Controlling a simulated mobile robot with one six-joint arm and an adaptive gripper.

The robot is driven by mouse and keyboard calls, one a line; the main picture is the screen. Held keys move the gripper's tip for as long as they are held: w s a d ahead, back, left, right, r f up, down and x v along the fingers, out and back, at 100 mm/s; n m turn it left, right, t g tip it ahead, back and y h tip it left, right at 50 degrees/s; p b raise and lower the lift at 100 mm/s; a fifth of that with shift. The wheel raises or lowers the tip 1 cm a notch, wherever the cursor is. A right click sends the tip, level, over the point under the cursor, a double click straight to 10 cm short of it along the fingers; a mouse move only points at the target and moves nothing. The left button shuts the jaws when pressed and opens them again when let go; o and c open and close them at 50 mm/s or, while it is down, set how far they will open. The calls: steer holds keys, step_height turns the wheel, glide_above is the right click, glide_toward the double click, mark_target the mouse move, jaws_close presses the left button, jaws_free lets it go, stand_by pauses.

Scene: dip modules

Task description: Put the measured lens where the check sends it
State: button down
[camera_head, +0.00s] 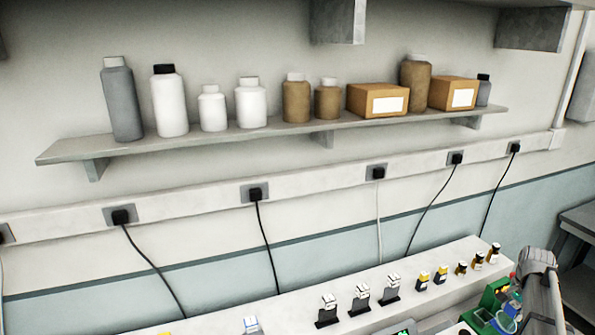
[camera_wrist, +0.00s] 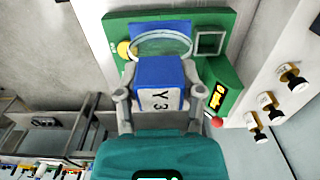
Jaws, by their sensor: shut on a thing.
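In the wrist view my gripper (camera_wrist: 158,92) is shut on a blue block (camera_wrist: 163,68) with a white face marked "Y 3". A round clear lens (camera_wrist: 160,46) with a pale rim shows just beyond the block and seems to belong to it. Behind it is a green device (camera_wrist: 225,35) with a yellow disc (camera_wrist: 125,49), a square frame (camera_wrist: 210,42), a small lit display (camera_wrist: 217,97) and a red knob (camera_wrist: 217,122). I cannot tell whether the lens touches the device. In the head view the device (camera_head: 492,294) is at the bottom right, partly cut off.
Several dark stands with white tops (camera_head: 361,297) and small black, yellow and white pieces (camera_head: 441,274) line the white bench ledge. Bottles and boxes stand on a wall shelf (camera_head: 200,138) above. Cables hang from wall sockets. Colourful racks (camera_wrist: 30,168) show at the wrist view's lower left.

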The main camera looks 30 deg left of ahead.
mark_target(503, 329)
step_height(503, 329, down, 8)
steer(key=b, duration=0.7)
